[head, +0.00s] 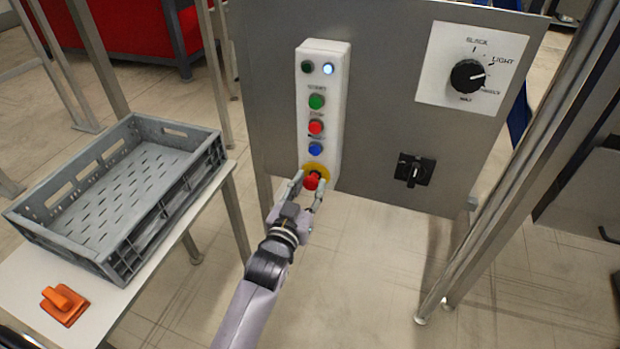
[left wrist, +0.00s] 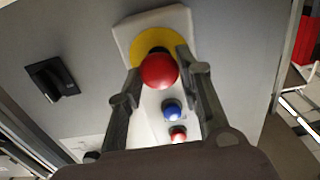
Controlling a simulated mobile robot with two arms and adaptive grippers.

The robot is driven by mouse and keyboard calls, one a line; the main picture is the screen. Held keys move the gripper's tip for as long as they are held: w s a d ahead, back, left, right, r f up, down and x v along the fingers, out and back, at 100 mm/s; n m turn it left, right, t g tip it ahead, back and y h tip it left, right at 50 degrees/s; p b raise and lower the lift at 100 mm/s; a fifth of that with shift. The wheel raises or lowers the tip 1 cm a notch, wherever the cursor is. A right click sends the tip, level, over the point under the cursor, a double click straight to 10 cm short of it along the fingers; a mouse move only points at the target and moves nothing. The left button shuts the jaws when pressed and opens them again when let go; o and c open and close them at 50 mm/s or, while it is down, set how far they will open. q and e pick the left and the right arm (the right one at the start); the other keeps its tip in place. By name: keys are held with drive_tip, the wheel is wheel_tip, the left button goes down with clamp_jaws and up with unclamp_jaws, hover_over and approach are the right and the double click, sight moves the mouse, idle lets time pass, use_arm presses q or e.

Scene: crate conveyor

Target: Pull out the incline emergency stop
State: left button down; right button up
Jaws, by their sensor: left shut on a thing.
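The emergency stop is a red mushroom button (head: 311,182) on a yellow disc (head: 322,170), at the bottom of a white control box (head: 334,100). In the left wrist view the red button (left wrist: 159,71) sits between the two fingers, with the yellow disc (left wrist: 150,39) behind it. My left gripper (head: 307,188) is shut on the red button, with a finger on each side. How far the button stands out from the disc is hard to tell. My right gripper is in neither view.
Above the stop, the box carries blue (head: 315,148), red (head: 316,127) and green (head: 317,101) buttons. A large dial (head: 467,76) and a black rotary switch (head: 412,170) sit to the right on the grey panel. A grey crate (head: 62,238) and an orange object (head: 63,304) rest on the table at left.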

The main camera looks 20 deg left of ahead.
use_arm(q)
drive_tip(key=c, duration=1.2)
unclamp_jaws()
drive_tip(key=s, duration=1.2)
drive_tip(key=shift+a, duration=0.2)
